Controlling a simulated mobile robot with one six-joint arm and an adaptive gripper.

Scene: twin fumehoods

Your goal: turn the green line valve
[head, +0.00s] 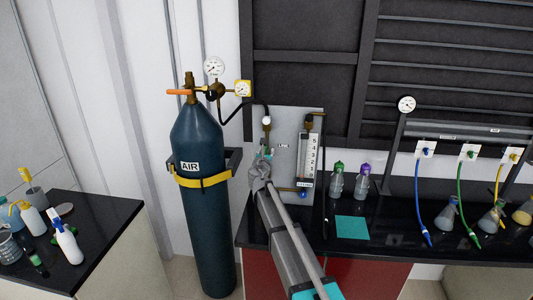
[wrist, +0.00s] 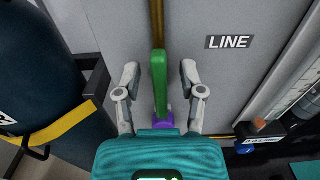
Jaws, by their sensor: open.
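The green line valve handle (wrist: 159,85) stands upright in the wrist view, in front of a brass pipe (wrist: 157,22) on the grey panel (wrist: 220,75). A purple part shows at the handle's lower end. A "LINE" label (wrist: 229,42) is to its right. My gripper (wrist: 160,73) is open, with one finger on each side of the handle and a visible gap on both sides. In the head view, my gripper (head: 262,168) is at the panel's lower left and largely hides the valve.
A dark blue AIR cylinder (head: 200,220) with a yellow strap (head: 203,181) stands close to the left. A flowmeter (head: 307,158) is on the panel's right side. Two small bottles (head: 337,182) (head: 361,182) and a teal mat (head: 352,228) are on the black bench to the right.

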